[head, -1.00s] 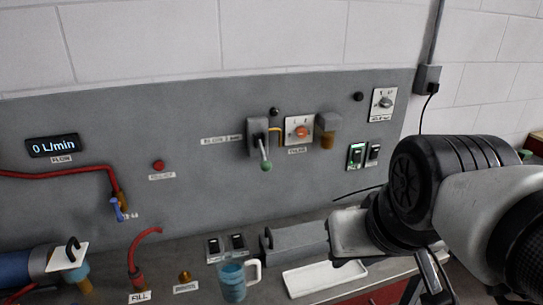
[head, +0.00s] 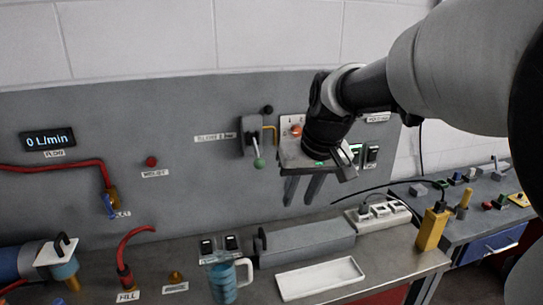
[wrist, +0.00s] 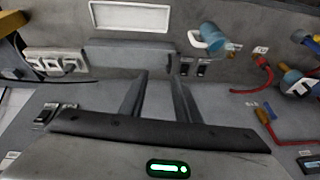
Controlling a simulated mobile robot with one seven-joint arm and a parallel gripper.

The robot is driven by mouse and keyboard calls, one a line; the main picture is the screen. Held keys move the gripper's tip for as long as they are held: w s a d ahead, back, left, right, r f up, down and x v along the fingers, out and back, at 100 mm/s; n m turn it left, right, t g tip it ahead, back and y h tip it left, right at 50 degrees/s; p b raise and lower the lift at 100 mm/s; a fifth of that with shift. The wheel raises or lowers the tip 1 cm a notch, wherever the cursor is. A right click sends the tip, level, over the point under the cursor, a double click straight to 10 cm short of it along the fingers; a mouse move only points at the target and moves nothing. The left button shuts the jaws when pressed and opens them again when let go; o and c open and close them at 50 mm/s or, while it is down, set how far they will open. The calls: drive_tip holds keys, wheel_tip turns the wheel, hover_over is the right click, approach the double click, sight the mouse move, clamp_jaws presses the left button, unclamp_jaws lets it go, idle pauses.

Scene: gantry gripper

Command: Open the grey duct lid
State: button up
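The grey duct (head: 305,242) is a long box on the bench against the back panel, and its lid looks closed. A small dark upright piece (head: 262,238) stands at its left end. The duct also shows in the wrist view (wrist: 135,55), beyond my fingers. My gripper (head: 299,200) hangs above the duct, in front of the panel, with its fingers pointing down. In the wrist view the two fingers (wrist: 160,85) are apart with nothing between them. They do not appear to touch the duct.
A white tray (head: 320,277) lies in front of the duct. A blue mug (head: 228,281) and a pair of switches (head: 220,245) are to its left. A power strip with plugs (head: 380,213) and a yellow block (head: 431,229) are to its right. A levered valve (head: 256,145) is on the panel.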

drive_tip(key=y+b, duration=0.1)
drive_tip(key=y, duration=0.1)
approach(262, 230)
drive_tip(key=x, duration=0.7)
drive_tip(key=shift+w+a+f, duration=0.1)
drive_tip(key=shift+a+f, duration=0.05)
drive_tip(key=shift+f, duration=0.1)
clamp_jaws()
